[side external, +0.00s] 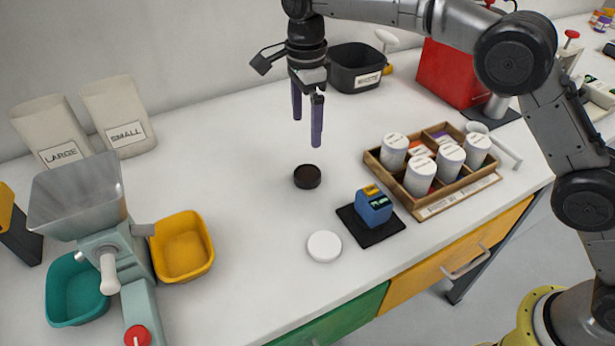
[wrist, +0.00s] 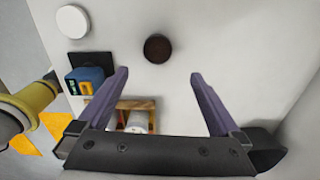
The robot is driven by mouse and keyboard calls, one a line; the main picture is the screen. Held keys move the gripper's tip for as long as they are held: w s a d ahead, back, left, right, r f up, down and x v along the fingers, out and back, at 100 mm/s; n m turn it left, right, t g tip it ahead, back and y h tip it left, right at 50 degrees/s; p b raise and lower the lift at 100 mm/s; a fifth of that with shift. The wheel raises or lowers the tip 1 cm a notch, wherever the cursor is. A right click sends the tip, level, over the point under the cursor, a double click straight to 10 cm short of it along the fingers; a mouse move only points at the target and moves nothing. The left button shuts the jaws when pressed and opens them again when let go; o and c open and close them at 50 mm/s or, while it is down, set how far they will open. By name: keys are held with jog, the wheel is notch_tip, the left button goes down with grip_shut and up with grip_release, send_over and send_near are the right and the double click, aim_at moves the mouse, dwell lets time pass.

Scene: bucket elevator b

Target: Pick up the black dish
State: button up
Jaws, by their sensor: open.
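The black dish (side external: 307,177) is a small, round, dark dish with a brownish top, lying on the white table near the middle in the side view. It also shows in the wrist view (wrist: 158,48), above the space between the fingers. My gripper (side external: 306,133) is open and empty, with its two purple fingers pointing down above the table near the dish. In the wrist view my gripper (wrist: 158,72) has its fingers wide apart, and the dish is not between them.
A white round lid (side external: 324,246) and a blue device (side external: 373,206) on a black mat lie in front. A wooden tray (side external: 437,195) with white canisters stands right, a black bin (side external: 352,82) behind. A yellow bin (side external: 181,246) is left. The table around the dish is clear.

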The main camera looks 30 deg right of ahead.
send_over(307, 179)
jog(key=f, duration=0.6)
jog(key=shift+w+d+f, duration=0.1)
jog(key=shift+w+f, duration=0.1)
jog(key=shift+f, duration=0.2)
jog(key=shift+s+f, duration=0.15)
jog(key=shift+f, duration=1.25)
jog(key=shift+s+f, duration=0.1)
jog(key=shift+f, duration=1.25)
jog(key=c, duration=1.4)
